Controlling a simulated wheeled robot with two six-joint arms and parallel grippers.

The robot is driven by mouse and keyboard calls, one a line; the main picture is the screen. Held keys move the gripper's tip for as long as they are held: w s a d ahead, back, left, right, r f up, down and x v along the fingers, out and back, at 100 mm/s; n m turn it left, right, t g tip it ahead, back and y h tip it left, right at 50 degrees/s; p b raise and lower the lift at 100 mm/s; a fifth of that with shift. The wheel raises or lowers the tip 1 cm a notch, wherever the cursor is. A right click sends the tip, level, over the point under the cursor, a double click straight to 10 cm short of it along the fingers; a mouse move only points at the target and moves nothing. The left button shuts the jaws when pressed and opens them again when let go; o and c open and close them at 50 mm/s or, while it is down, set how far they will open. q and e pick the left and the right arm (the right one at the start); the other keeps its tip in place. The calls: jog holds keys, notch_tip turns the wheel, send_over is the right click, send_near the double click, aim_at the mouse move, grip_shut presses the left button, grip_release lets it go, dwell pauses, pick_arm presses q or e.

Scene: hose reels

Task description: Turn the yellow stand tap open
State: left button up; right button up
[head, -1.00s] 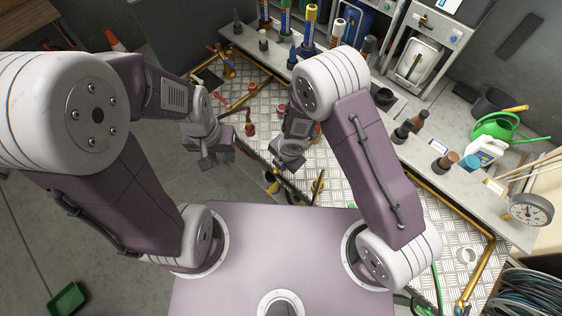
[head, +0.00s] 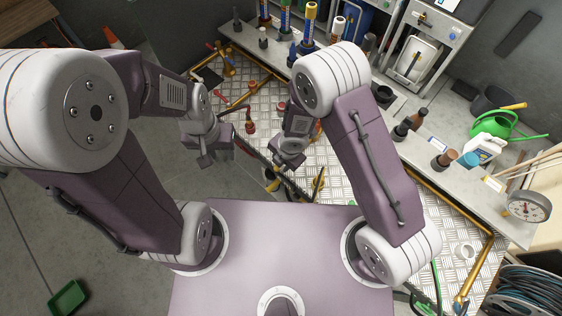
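Small yellow parts (head: 319,181) show low on the tread-plate floor between my arms, beside dark hoses. They are partly hidden, and I cannot tell whether they belong to the yellow stand tap or how its handle is turned. My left gripper (head: 205,160) hangs left of them, apart from them, with nothing visible in it. Its finger gap is too small to read. My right wrist (head: 290,148) is above and left of the yellow parts.
A grey bench (head: 415,150) with bottles, a green watering can (head: 494,125) and a dial gauge (head: 528,206) runs along the right. Brass pipe (head: 440,192) edges the tread plate (head: 340,180). A hose coil (head: 530,293) is at bottom right. Open concrete lies left.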

notch_tip(320, 180, up, 8)
jog(key=s+d+p, duration=0.1)
jog(key=p, duration=0.4)
jog(key=shift+r, duration=0.15)
jog(key=shift+d, duration=0.1)
